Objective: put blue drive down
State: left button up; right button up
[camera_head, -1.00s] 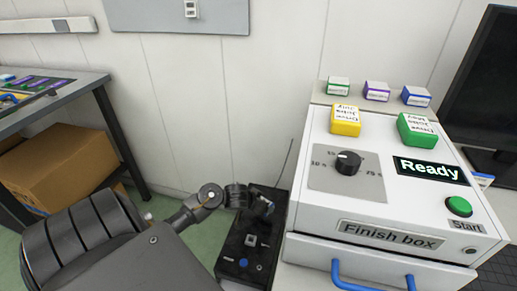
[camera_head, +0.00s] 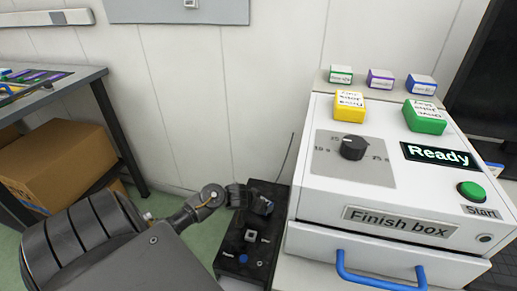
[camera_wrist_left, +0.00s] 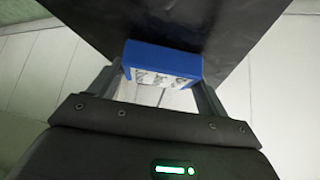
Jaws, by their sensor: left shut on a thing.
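My left gripper (camera_head: 264,206) is over the far end of a black box (camera_head: 238,246) beside the Finish box. In the left wrist view, the left gripper (camera_wrist_left: 160,72) is shut on the blue drive (camera_wrist_left: 165,48). The drive is a small blue block with a white label carrying dark writing, held between the two fingers. A dark flat surface lies right behind the drive; I cannot tell whether they touch. In the head view the drive is hidden by the gripper. My right gripper is not in view.
The white Finish box (camera_head: 318,211) stands close on the right, with a black knob, "Ready" display, green Start button and blue drawer handle. Yellow and green blocks (camera_head: 425,116) sit on it. Several small blocks stand behind. A table (camera_head: 75,79) and cardboard box (camera_head: 60,170) are left.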

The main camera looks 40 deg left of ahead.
pick_arm(q)
jog(key=shift+f, duration=0.15)
jog(key=o, duration=1.1)
jog(key=shift+c, duration=0.2)
